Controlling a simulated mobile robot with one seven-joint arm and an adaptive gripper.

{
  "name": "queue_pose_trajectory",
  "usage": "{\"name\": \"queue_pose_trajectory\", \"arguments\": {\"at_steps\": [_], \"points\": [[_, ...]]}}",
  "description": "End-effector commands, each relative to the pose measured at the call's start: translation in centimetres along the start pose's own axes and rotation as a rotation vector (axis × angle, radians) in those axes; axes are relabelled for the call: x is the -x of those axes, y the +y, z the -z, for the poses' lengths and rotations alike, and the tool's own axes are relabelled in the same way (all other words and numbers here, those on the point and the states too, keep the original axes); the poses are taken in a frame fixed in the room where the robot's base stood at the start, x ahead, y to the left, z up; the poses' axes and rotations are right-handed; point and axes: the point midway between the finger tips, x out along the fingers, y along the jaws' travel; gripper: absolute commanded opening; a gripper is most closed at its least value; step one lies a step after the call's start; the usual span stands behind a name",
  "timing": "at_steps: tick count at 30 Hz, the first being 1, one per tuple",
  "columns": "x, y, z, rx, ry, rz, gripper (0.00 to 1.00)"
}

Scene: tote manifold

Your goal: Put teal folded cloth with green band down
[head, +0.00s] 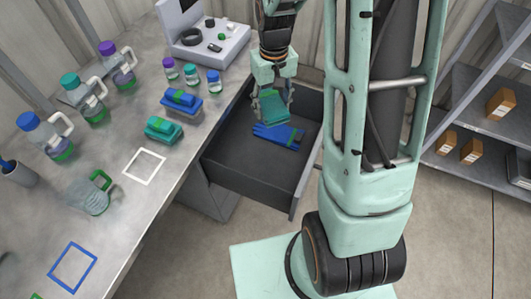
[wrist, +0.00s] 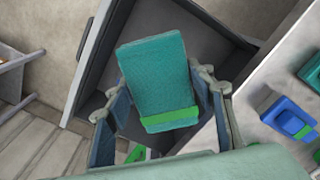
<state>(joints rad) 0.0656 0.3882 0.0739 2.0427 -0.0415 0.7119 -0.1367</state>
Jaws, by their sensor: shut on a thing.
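The teal folded cloth with green band (head: 272,107) is held in my gripper (head: 272,100), above the open drawer. In the wrist view the cloth (wrist: 155,78) fills the space between the two fingers of my gripper (wrist: 165,110), with its green band (wrist: 170,119) toward the palm. The open dark grey drawer (head: 235,165) lies below, pulled out from under the bench. A blue glove-like item with a green band (head: 278,136) lies in the drawer, below the cloth. Whether the cloth touches anything below cannot be told.
Several bottles, small vials, a clear jug (head: 92,195) and white and blue square outlines are there too. The drawer's near part is bare. Shelves (head: 480,110) with boxes stand right.

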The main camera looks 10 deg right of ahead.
Motion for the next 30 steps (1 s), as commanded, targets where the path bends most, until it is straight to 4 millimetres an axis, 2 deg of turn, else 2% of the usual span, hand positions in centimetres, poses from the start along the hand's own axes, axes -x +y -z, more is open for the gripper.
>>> {"name": "queue_pose_trajectory", "arguments": {"at_steps": [1,3,24,30], "points": [[-2.9,0.0,0.0,0.034,-0.001,0.000,0.27],[-4.8,0.0,0.0,0.084,-0.001,0.001,0.27],[-23.6,0.2,0.1,0.578,0.000,0.001,0.27],[-27.8,0.3,0.1,0.696,0.000,0.000,0.27]]}}
